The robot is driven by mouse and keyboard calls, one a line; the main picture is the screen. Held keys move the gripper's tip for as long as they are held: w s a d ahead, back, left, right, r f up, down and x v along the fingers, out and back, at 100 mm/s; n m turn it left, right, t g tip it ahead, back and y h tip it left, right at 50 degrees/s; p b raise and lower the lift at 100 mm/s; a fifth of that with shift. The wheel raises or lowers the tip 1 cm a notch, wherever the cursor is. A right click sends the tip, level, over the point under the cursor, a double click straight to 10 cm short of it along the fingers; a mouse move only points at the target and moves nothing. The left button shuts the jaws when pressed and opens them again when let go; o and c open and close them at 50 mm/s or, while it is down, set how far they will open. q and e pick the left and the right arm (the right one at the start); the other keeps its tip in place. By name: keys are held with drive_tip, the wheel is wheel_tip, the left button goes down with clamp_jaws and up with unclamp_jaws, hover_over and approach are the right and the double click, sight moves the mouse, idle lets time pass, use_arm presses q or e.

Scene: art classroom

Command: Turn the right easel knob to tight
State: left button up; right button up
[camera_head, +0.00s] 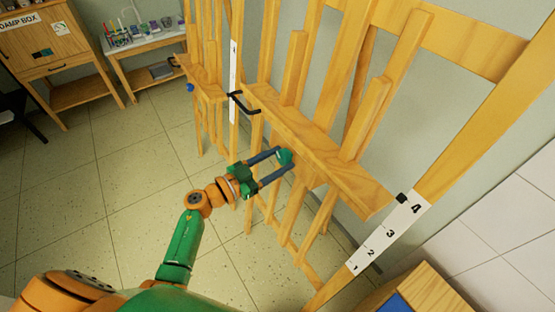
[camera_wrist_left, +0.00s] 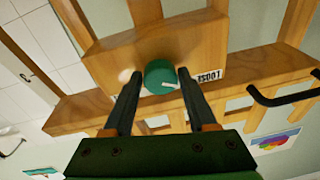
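The green round knob (camera_head: 284,156) is on the front of the right wooden easel (camera_head: 300,130), below its ledge. In the left wrist view the knob (camera_wrist_left: 158,76) has a pale pointer mark towards the right, near a "LOOSE" label (camera_wrist_left: 208,75). My left gripper (camera_head: 277,162) is open, with its two dark fingers on either side of the knob. In the left wrist view, the left gripper's fingertips (camera_wrist_left: 159,72) flank the knob; whether they touch it I cannot tell. No "TIGHT" label can be made out. My right gripper is not in view.
A second easel (camera_head: 205,80) with a blue knob (camera_head: 190,87) stands to the left. A black handle (camera_head: 240,104) sticks out between the easels. A numbered white scale (camera_head: 390,232) is at right. A cabinet (camera_head: 45,45) stands far left; the tiled floor is clear.

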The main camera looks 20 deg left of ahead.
use_arm(q)
clamp_jaws()
